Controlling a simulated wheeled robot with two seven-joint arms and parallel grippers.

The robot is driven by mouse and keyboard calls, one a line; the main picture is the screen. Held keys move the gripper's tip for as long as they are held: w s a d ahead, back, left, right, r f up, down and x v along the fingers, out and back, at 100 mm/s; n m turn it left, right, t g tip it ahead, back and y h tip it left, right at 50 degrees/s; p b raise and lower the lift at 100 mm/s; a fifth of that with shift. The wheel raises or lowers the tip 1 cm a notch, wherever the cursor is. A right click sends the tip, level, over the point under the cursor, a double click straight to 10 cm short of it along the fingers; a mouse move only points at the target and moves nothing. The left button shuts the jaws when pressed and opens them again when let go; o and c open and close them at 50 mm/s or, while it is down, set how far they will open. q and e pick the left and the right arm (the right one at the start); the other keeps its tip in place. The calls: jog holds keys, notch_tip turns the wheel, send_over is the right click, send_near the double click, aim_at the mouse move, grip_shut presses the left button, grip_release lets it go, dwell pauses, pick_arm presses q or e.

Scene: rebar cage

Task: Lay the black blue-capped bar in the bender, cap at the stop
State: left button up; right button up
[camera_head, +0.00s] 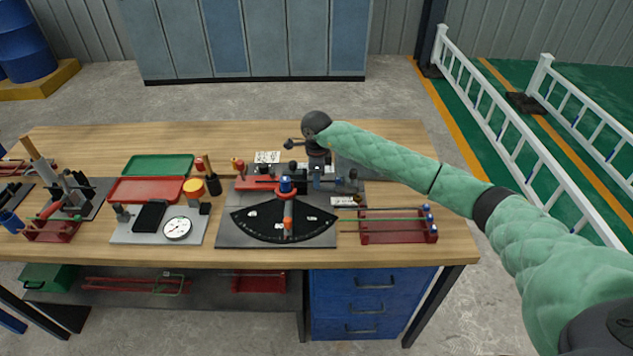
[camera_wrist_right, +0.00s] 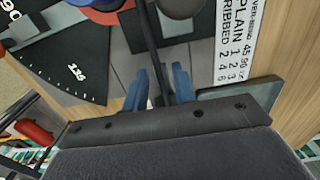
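The bender (camera_head: 232,237), a grey base with a black fan-shaped angle plate (camera_head: 262,228), stands in the middle of the bench. My right gripper (camera_head: 318,174) is low over its back right part. In the right wrist view, its two blue fingers (camera_wrist_right: 159,88) stand apart, with a black bar (camera_wrist_right: 150,45) running between them. Gaps show between the bar and the fingers, so it looks open around the bar. The bar's blue cap and the stop cannot be made out. The angle plate also shows in the wrist view (camera_wrist_right: 55,60). My left gripper is not in view.
A red rack (camera_head: 385,239) with blue-capped bars stands right of the bender. A white printed card (camera_wrist_right: 235,35) lies close to the fingers. Left are a dial gauge (camera_head: 178,228), red tray (camera_head: 145,190) and green tray (camera_head: 157,165). The bench's back left is clear.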

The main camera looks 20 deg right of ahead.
grip_shut()
dwell(0.3)
jog(key=shift+w+a+r+b, duration=0.15)
jog(key=shift+w+b, duration=0.15)
jog(key=shift+b, duration=0.25)
notch_tip(320, 180, up, 7)
jog(key=p, duration=0.1)
jog(key=shift+r, duration=0.2)
dwell(0.8)
